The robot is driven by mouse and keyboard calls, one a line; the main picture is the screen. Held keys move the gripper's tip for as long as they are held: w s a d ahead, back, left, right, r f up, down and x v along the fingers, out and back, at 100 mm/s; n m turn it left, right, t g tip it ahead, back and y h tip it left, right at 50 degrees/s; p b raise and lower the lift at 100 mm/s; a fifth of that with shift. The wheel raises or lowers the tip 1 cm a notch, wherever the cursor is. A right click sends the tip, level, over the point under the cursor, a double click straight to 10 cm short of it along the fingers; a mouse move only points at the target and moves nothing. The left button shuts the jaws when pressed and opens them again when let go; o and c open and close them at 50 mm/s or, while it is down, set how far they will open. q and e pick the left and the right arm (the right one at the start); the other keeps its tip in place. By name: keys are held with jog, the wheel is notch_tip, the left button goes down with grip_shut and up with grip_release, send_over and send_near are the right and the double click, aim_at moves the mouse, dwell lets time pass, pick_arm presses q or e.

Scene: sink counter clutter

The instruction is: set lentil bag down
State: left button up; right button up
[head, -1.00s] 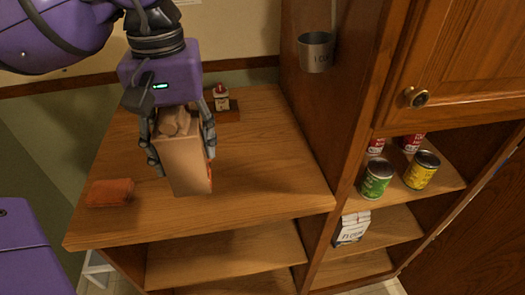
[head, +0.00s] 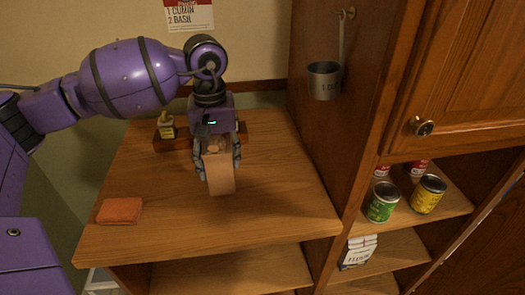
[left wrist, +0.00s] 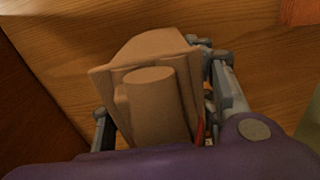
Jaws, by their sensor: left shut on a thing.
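The lentil bag (head: 221,179) is a tan paper-like package, held upright over the wooden counter top (head: 275,185). My left gripper (head: 219,165) is shut on it, with one finger on each side. In the left wrist view the bag (left wrist: 150,100) sits between the two fingers, its folded top toward the camera. I cannot tell whether the bag's base touches the counter. My right gripper is not in view.
An orange block (head: 120,211) lies at the counter's front left. A small bottle (head: 166,126) stands on a dark wooden rack (head: 172,143) behind the gripper. A metal cup (head: 324,80) hangs at right. Cans (head: 382,202) stand on a shelf. The counter's right side is clear.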

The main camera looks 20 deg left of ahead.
pick_arm(q)
jog(key=shift+f, duration=1.5)
jog(key=shift+f, duration=0.1)
jog(key=shift+f, duration=0.15)
jog(key=o, duration=1.6)
jog(key=shift+o, duration=0.2)
